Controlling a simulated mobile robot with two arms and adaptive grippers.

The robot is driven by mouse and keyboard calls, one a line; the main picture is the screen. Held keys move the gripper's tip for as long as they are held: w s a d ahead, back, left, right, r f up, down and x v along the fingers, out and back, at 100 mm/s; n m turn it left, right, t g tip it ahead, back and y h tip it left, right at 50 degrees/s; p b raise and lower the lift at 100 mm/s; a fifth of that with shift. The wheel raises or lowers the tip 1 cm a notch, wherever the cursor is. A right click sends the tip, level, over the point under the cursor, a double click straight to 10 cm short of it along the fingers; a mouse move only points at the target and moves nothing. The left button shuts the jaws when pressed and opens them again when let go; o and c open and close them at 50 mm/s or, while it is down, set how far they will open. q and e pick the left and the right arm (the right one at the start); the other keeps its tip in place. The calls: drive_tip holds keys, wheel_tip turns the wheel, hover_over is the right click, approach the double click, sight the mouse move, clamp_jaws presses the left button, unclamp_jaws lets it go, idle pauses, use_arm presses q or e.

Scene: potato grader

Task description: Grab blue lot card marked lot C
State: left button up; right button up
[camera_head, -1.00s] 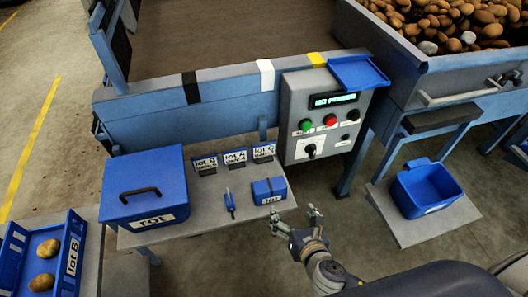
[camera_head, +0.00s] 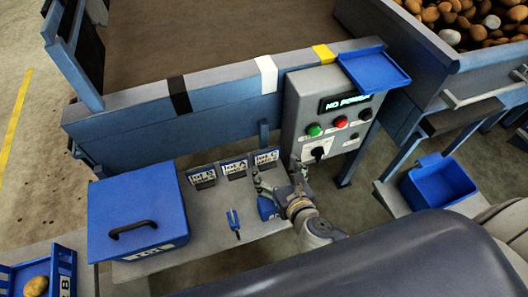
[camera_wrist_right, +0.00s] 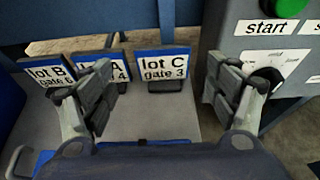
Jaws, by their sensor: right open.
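The blue lot card marked lot C, gate 3 (camera_wrist_right: 163,67) stands upright in the right wrist view, centred between my fingers. In the head view the lot C card (camera_head: 265,159) is the rightmost of three cards at the back of the small table. My right gripper (camera_head: 279,172) is open and empty, just in front and to the right of that card. In the right wrist view the open right gripper (camera_wrist_right: 160,82) has one finger on each side of the card, and no contact shows. My left gripper is not in view.
The lot A card (camera_head: 235,168) and lot B card (camera_head: 202,176) stand left of lot C; my left-hand finger overlaps lot A in the wrist view. The grey control panel (camera_head: 330,112) stands close right. A blue fork-like tool (camera_head: 233,222) and large blue box (camera_head: 137,205) share the table.

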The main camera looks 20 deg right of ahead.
sight(267, 152)
drive_tip(key=x, duration=0.2)
drive_tip(key=shift+w+f, duration=0.1)
drive_tip(key=shift+w, duration=0.3)
drive_tip(key=x, duration=0.4)
drive_tip(key=shift+w+d, duration=0.15)
drive_tip(key=shift+w+f, duration=0.25)
drive_tip(key=shift+w, duration=0.25)
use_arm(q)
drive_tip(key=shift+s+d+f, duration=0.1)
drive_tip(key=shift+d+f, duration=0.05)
use_arm(e)
drive_tip(key=c, duration=0.8)
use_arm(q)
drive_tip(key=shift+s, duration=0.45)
